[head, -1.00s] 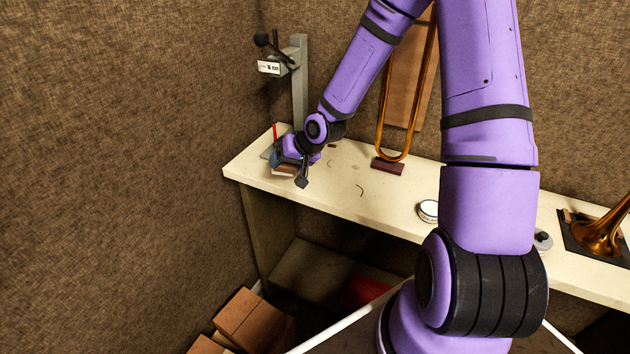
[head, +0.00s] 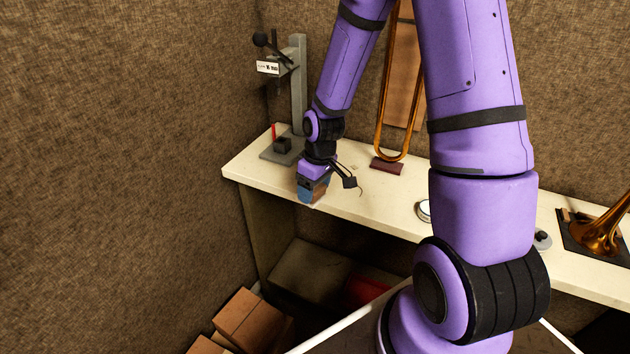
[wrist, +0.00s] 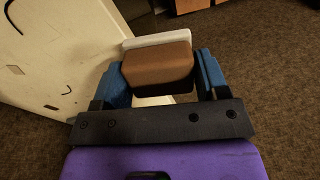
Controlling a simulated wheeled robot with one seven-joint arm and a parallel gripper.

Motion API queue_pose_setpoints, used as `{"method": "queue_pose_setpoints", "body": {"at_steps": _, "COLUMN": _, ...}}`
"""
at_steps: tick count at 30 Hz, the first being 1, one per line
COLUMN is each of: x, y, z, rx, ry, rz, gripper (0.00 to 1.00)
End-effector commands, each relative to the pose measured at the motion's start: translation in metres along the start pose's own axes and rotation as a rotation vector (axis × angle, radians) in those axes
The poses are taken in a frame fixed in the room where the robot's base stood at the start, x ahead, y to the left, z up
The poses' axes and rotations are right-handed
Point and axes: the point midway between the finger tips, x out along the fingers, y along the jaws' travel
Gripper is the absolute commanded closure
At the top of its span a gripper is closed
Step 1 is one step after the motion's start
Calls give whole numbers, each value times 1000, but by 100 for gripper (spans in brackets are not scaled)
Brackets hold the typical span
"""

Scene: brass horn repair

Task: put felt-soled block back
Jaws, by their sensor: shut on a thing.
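My gripper (head: 312,190) is at the front edge of the bench, toward its left end. It is shut on the felt-soled block, a brown block (wrist: 157,68) with a pale layer (wrist: 160,40) along one side in the wrist view. The blue fingers press on both sides of it. In the head view the block (head: 318,192) shows only in part between the fingers. In the wrist view carpeted floor shows beyond the block, and the bench top lies to the left.
A grey press stand (head: 298,85) with a dark block on its base rises at the bench's back left. A brass slide (head: 380,130) stands in a dark red block (head: 386,166). A round white tin (head: 424,210) and a brass bell (head: 600,235) are farther right. Cardboard boxes (head: 250,318) are below.

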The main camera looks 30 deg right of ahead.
Motion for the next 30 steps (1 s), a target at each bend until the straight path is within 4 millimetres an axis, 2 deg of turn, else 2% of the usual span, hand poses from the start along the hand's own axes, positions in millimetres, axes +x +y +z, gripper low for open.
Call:
{"method": "queue_pose_setpoints", "body": {"at_steps": 6, "x": -5, "y": -5, "z": 27, "rx": -120, "ry": -67, "rz": 55, "gripper": 55}}
{"method": "queue_pose_setpoints", "body": {"at_steps": 9, "x": -6, "y": -6, "z": 35, "rx": -153, "ry": -83, "rz": 69, "gripper": 55}}
{"method": "queue_pose_setpoints", "body": {"at_steps": 13, "x": -7, "y": -2, "z": 36, "rx": -169, "ry": -92, "rz": 79, "gripper": 55}}
{"method": "queue_pose_setpoints", "body": {"at_steps": 17, "x": -5, "y": 12, "z": 23, "rx": -170, "ry": -91, "rz": 80, "gripper": 55}}
{"method": "queue_pose_setpoints", "body": {"at_steps": 30, "x": 5, "y": 83, "z": -47, "rx": -171, "ry": -91, "rz": 80, "gripper": 55}}
